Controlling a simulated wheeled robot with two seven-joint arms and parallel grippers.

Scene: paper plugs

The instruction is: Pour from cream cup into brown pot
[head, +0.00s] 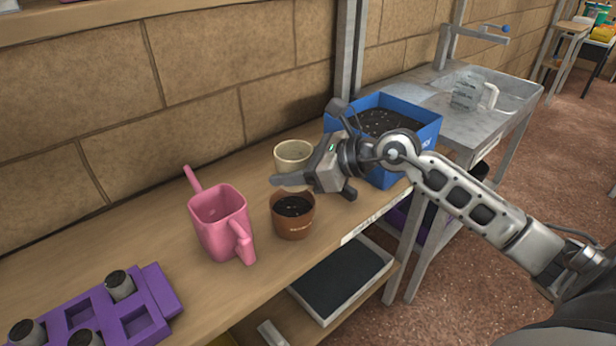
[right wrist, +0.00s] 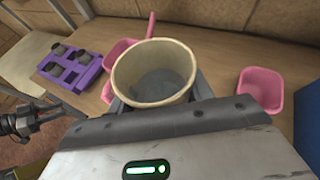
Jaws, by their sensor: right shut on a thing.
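The cream cup (head: 293,153) is in my right gripper (head: 292,180), whose jaws are shut on it. The cup looks about upright, behind and a little above the brown pot (head: 293,222) in the head view. In the right wrist view the cup (right wrist: 153,72) shows its round mouth and a grey inside; I cannot tell whether that is water or the bottom. The brown pot stands upright on the wooden bench, with dark soil in it. It does not show in the right wrist view. My left gripper (right wrist: 25,120) shows dark at that view's left edge, its jaws unclear.
A pink watering can (head: 220,225) stands just left of the pot. A purple plug tray (head: 140,322) lies at lower left. A blue soil box (head: 405,150) is at right. A pink container (right wrist: 262,92) shows in the right wrist view. The bench's front edge is close to the pot.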

